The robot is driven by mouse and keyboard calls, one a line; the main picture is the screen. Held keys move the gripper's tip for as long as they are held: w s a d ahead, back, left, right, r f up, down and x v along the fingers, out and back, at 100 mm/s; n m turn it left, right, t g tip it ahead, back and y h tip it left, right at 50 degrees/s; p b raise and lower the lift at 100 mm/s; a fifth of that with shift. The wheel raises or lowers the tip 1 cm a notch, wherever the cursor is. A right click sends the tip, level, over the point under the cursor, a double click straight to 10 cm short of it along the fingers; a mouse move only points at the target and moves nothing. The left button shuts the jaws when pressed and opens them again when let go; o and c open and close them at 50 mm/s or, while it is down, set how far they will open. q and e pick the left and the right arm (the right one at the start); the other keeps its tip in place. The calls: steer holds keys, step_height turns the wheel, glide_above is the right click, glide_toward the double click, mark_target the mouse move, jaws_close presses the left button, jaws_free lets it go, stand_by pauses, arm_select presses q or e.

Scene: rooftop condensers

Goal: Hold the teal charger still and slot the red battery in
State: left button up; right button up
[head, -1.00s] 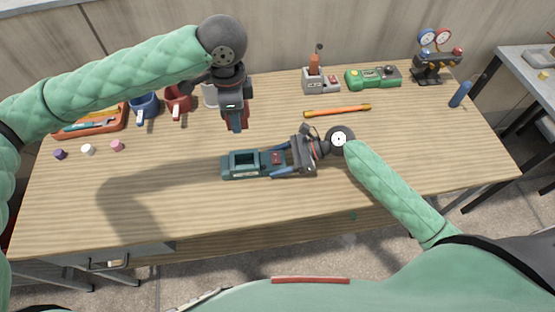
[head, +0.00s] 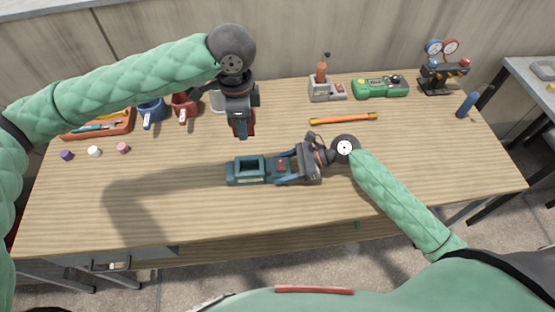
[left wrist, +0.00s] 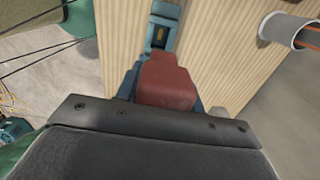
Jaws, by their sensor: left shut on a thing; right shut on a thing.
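The teal charger (head: 236,178) sits on the wooden table, its open slot facing up on its left part. My right gripper (head: 292,173) is shut on the charger's right part. My left gripper (head: 242,128) points down above and behind the charger's slot, apart from it. It is shut on the red battery, which shows between its fingers in the left wrist view (left wrist: 167,82). The charger (left wrist: 163,30) appears beyond the battery there. The battery's lower end is hard to make out in the head view.
An orange rod (head: 343,119), a green device (head: 380,88) and a grey-and-red unit (head: 325,90) lie toward the back right. Mugs (head: 186,107), an orange tray (head: 98,127) and small coloured pieces (head: 94,151) are at the left. The table's front is clear.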

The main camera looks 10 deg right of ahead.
arm_select(q)
step_height(320, 180, down, 6)
steer(key=s+a, duration=0.1)
glide_above(248, 159)
steer(key=s, duration=0.2)
step_height(248, 159, down, 5)
steer(key=shift+f, duration=0.15)
steer(key=shift+f, duration=1.15)
steer(key=shift+f, duration=1)
steer(key=shift+r, duration=2.5)
steer(key=shift+f, duration=0.25)
